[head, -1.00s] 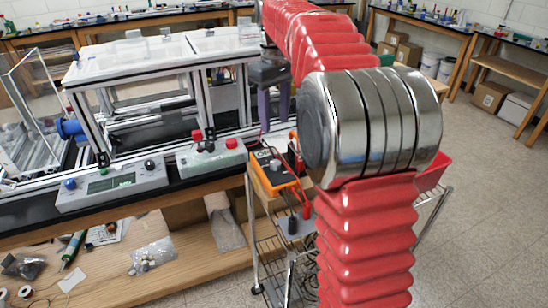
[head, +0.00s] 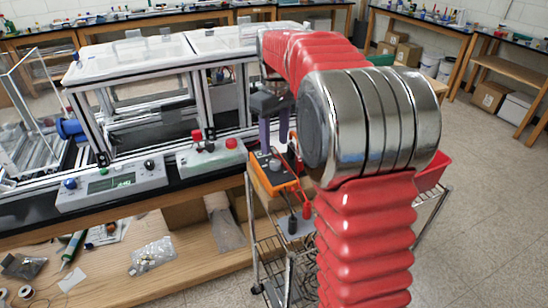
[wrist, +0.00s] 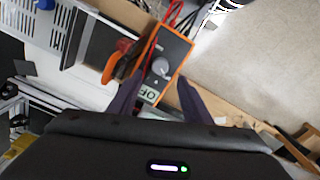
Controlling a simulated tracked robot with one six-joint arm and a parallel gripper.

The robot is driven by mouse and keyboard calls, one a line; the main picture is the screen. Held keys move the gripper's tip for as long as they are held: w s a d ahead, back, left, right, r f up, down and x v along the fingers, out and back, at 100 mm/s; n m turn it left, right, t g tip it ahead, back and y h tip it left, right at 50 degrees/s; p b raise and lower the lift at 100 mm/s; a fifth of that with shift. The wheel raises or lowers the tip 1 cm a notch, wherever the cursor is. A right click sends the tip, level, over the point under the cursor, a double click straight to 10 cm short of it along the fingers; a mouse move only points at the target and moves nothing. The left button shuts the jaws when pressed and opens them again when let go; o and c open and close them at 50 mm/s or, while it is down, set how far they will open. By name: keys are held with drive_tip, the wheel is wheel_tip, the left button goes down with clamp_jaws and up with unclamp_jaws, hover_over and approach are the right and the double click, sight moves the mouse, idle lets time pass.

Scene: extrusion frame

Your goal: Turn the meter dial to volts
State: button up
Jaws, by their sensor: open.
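The orange meter (head: 273,176) lies on a cart beside the long bench in the head view. Its round grey dial (wrist: 160,67) shows clearly in the wrist view, with a pale display (wrist: 149,95) partly hidden at its lower end; the letters "OF" can be read there. My gripper (head: 274,143) is open and empty, with its two purple fingers pointing down above the meter's far end. In the wrist view my gripper (wrist: 160,84) has its fingertips on either side of the meter's display end, short of the dial. I cannot tell the height gap.
Red and black leads (head: 304,206) run from the meter's near end. A grey box with red knobs (head: 212,157) and a control unit with a green screen (head: 110,187) stand to the left. A framed enclosure (head: 160,90) rises behind them. Open floor (head: 480,220) lies right.

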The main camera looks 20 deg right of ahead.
sight(275, 162)
wheel_tip(275, 162, down, 7)
drive_tip(key=shift+r, duration=0.2)
drive_tip(key=shift+c, duration=0.3)
